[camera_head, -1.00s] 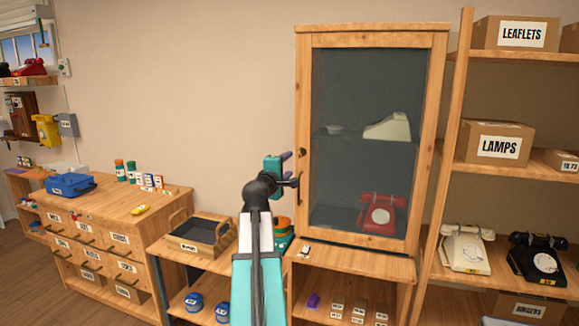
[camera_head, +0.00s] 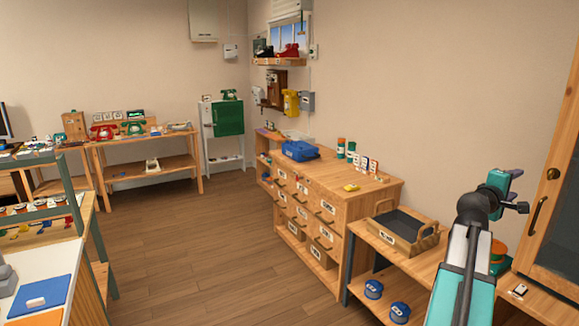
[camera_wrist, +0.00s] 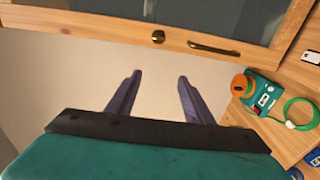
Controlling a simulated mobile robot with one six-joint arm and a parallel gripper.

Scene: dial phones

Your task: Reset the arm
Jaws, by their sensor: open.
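My gripper (camera_head: 515,183) is at the right of the head view, raised in front of the wall beside the glass-door cabinet (camera_head: 548,215). In the wrist view its two purple fingers (camera_wrist: 158,98) are spread apart with nothing between them. The cabinet's wooden door frame, with a lock and a dark handle (camera_wrist: 213,48), lies beyond the fingertips in the wrist view. The arm reaches up from the bottom right of the head view.
A wooden tray (camera_head: 381,241) sits on the low bench left of my arm. A drawer cabinet (camera_head: 330,205) stands farther left. A teal device with an orange top (camera_wrist: 257,92) is near the cabinet. Open wooden floor (camera_head: 190,260) lies at left-centre.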

